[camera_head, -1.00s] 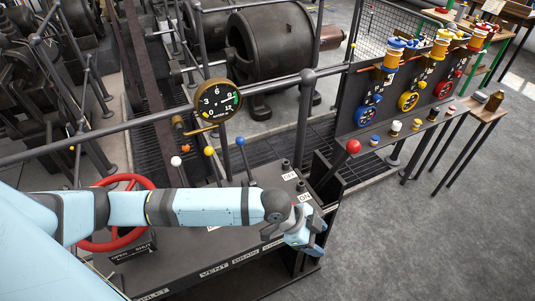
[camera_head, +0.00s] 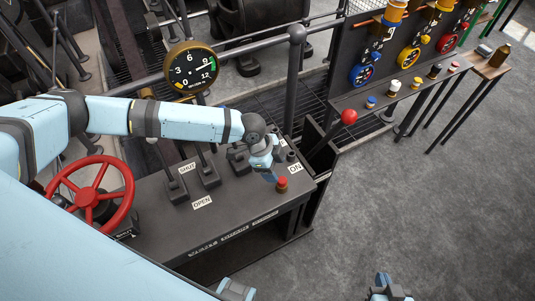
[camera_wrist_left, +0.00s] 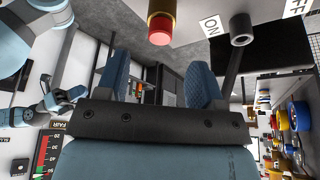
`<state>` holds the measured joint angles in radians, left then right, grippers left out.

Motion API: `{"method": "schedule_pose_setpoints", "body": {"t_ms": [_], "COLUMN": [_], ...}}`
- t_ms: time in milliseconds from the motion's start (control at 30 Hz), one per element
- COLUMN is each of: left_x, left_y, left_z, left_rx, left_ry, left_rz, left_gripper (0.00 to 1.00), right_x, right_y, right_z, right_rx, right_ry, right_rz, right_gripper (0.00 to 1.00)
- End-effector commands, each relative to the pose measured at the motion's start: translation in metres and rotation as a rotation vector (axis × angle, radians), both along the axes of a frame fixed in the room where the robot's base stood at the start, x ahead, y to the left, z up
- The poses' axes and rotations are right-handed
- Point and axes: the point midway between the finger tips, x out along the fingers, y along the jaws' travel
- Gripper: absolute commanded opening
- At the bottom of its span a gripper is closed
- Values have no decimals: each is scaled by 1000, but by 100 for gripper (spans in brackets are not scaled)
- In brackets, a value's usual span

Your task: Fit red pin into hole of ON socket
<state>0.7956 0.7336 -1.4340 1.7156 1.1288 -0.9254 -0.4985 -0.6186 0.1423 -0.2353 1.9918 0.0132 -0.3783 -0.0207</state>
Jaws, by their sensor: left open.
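The red pin (camera_head: 282,184) stands upright on the console top near its right end, in front of the ON label (camera_head: 295,168). In the left wrist view the pin (camera_wrist_left: 160,28) has a red end and a brass-coloured body. The dark ON socket (camera_head: 291,156) is just behind its label; it also shows in the left wrist view (camera_wrist_left: 241,28). My left gripper (camera_head: 268,174) is just left of the pin. Its fingers (camera_wrist_left: 160,80) are open and empty, with the pin beyond their tips. My right gripper (camera_head: 385,290) is partly in view at the bottom edge, its jaws unclear.
Levers (camera_head: 207,172) and a red handwheel (camera_head: 90,195) stand on the left of the console. A gauge (camera_head: 190,67) is behind. The floor (camera_head: 430,210) to the right is clear.

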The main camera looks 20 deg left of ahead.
Motion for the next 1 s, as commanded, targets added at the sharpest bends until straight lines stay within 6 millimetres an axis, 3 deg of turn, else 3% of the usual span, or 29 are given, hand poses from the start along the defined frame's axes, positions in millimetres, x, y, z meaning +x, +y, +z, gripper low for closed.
{"method": "schedule_pose_setpoints", "body": {"t_ms": [100, 333, 767, 1000], "left_x": [1, 2, 2, 2], "left_y": [-10, -21, -24, -24], "left_z": [-21, -49, -58, -57], "left_rx": [0, 0, 0, 0], "left_ry": [2, 2, 0, 0], "left_rz": [0, -1, 0, 0], "left_gripper": [61, 61, 61, 6], "right_x": [2, 3, 3, 3], "right_y": [0, 1, 1, 1], "right_z": [3, 5, 6, 6], "right_rx": [0, 2, 4, 4], "right_ry": [-4, -7, -8, -8], "right_rz": [0, -2, -2, -2], "right_gripper": [0, 0, 0, 0]}}
